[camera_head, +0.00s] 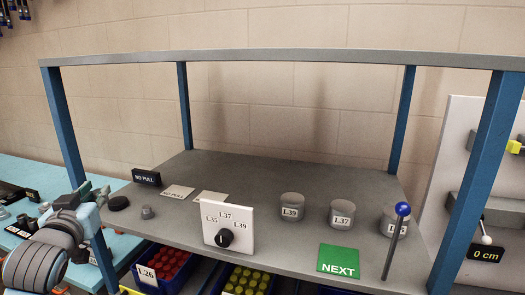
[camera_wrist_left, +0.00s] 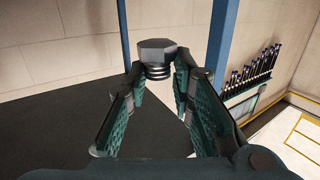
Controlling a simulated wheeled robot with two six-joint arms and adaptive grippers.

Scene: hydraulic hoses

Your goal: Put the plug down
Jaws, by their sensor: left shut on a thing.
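My left gripper (camera_head: 92,192) is at the left edge of the grey shelf (camera_head: 262,215) in the head view. In the left wrist view the gripper (camera_wrist_left: 158,76) is shut on a dark grey plug (camera_wrist_left: 157,50). The plug has a hexagonal head and a threaded part below it, and it sits between the fingertips. I cannot make out the held plug in the head view. A small grey fitting (camera_head: 148,212) and a black round cap (camera_head: 118,203) lie on the shelf to the right of the gripper. My right gripper is not in view.
The back middle is clear.

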